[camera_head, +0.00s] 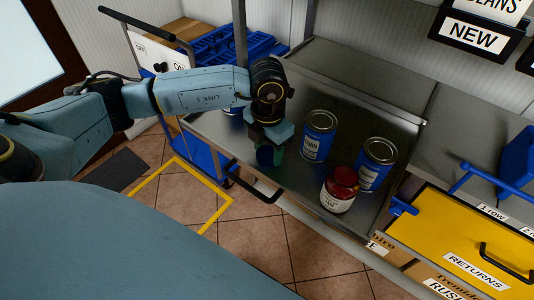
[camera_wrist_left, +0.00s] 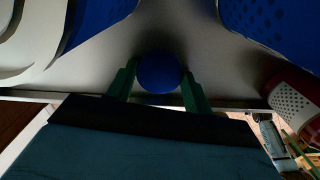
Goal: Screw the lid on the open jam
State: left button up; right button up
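The jam jar (camera_head: 340,189), with a white label and dark red top, stands upright on the metal counter (camera_head: 290,182) near its front edge. I cannot tell its open mouth clearly. Its side also shows at the right of the left wrist view (camera_wrist_left: 291,98). My left gripper (camera_head: 271,154) points down over the counter's front, left of the jar and apart from it. In the left wrist view its green fingers (camera_wrist_left: 158,78) flank a round blue piece (camera_wrist_left: 158,73), apparently the lid, and seem to touch it on both sides. My right gripper is not in view.
Another blue can (camera_head: 233,109) is partly hidden behind my left arm. A black handle (camera_head: 250,184) sticks out in front. A yellow returns panel (camera_head: 455,235) lies to the right.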

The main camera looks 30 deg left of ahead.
pick_arm(q)
jog(key=shift+f, duration=0.15)
jog(key=shift+c, duration=1.3)
